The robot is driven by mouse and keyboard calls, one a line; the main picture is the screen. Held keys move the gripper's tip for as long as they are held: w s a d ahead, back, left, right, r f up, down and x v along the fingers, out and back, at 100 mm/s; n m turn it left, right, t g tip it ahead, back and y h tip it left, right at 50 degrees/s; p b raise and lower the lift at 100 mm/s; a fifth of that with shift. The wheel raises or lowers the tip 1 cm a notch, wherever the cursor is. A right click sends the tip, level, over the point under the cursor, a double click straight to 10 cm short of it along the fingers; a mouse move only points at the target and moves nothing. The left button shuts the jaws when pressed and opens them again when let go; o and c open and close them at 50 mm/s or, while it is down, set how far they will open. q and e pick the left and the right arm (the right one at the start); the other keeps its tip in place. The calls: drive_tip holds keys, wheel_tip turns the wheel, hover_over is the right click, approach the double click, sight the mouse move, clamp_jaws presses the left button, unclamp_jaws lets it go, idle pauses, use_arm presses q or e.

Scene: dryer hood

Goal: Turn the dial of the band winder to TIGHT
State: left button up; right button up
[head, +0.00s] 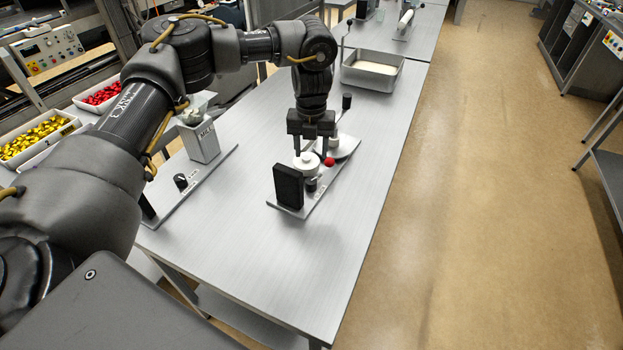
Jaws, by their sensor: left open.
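What looks like the band winder (284,203) is a grey base plate on the bench, with a black upright box (288,187), white round discs (306,165) and a red knob or button (329,162). A small dark knob (311,185) sits beside the black box and may be the dial. Its markings, including TIGHT, are too small to read. My left gripper (312,152) points down over the white discs, open, with its fingers close to them. I cannot tell whether they touch. The gripper partly hides the middle of the device. My right gripper is not in view.
Another device (203,140) with a black dial (181,181) stands to the left on its own plate. A metal tray (372,72) stands farther back. Bins of yellow (35,136) and red (100,95) pieces lie at the left. The front of the bench (270,265) is clear.

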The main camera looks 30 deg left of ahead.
sight(311, 181)
use_arm(q)
wheel_tip(311, 181, down, 11)
drive_tip(key=shift+r+p, duration=0.1)
drive_tip(key=shift+p, duration=0.3)
drive_tip(key=shift+c, duration=0.4)
drive_tip(key=c, duration=0.9)
drive_tip(key=shift+r+n+p, duration=0.25)
drive_tip(key=shift+n+p, duration=0.65)
drive_tip(key=shift+n, duration=0.2)
drive_tip(key=shift+n+p, duration=0.3)
drive_tip(key=shift+n, duration=0.2)
drive_tip(key=shift+f+n, duration=0.2)
drive_tip(key=shift+n, duration=0.4)
drive_tip(key=o, duration=1)
